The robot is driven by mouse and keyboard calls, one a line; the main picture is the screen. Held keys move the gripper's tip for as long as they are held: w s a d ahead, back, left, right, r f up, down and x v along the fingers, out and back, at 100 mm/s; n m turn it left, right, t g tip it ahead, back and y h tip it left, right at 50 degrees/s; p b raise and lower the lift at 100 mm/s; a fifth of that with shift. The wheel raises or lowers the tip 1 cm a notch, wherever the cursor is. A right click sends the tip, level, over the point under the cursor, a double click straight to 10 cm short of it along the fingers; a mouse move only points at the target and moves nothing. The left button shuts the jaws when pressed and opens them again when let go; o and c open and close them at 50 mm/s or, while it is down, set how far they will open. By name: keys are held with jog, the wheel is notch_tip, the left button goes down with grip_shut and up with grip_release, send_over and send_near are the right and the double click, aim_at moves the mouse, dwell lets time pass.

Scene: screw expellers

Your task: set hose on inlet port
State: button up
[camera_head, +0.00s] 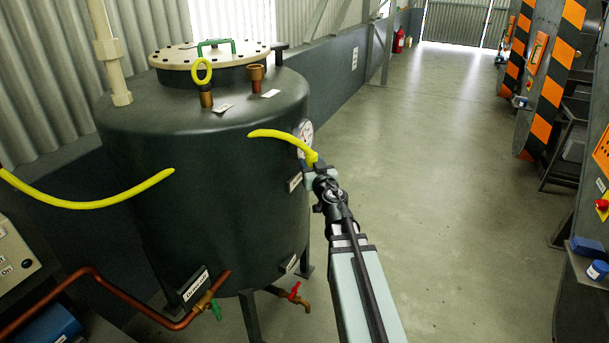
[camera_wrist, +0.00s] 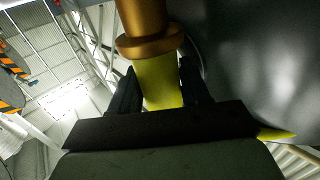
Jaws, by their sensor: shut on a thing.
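Another yellow stretch (camera_head: 275,134) runs from the tank's right side to my gripper (camera_head: 314,172); the part between does not show. In the wrist view, my gripper (camera_wrist: 160,92) is shut on the yellow hose (camera_wrist: 160,78), one dark finger on each side. A brass fitting (camera_wrist: 146,42) adjoins the hose; I cannot tell whether it belongs to the hose or a port. Two brass ports stand on the tank top, the left one (camera_head: 206,98) and the right one (camera_head: 256,76).
The dark tank (camera_head: 205,205) fills the left centre, with a gauge (camera_head: 305,132) beside my gripper. A yellow ring (camera_head: 201,71) stands above the left port. A copper pipe (camera_head: 110,291) and valves sit low in front. Open floor (camera_head: 440,170) lies to the right.

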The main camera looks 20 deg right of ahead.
jog(key=w+d+r+n+y, duration=0.1)
jog(key=w+d+r+y, duration=0.15)
jog(key=d+r, duration=0.65)
jog(key=w+d+r+n+y, duration=0.1)
jog(key=w+d+r, duration=0.2)
jog(key=d+r, duration=0.65)
jog(key=w+a+r+n+g+y, duration=0.2)
jog(key=w+a+r+n+y, duration=0.15)
jog(key=a+r, duration=0.5)
jog(key=w+a+r+n+g+y, duration=0.2)
jog(key=w+a+r+y, duration=0.3)
jog(key=a, duration=0.7)
jog(key=w+a+r+n+g+y, duration=0.2)
jog(key=a+r+n+y, duration=0.1)
jog(key=a+r, duration=0.6)
jog(key=shift+a+f, duration=0.2)
jog(key=shift+f, duration=1)
jog(key=shift+a+f, duration=0.2)
jog(key=shift+f, duration=0.95)
jog(key=shift+a+f, duration=0.2)
jog(key=shift+f, duration=1)
jog(key=shift+d+f, duration=0.1)
jog(key=shift+f, duration=0.55)
jog(key=o, duration=1)
jog(key=shift+s, duration=0.1)
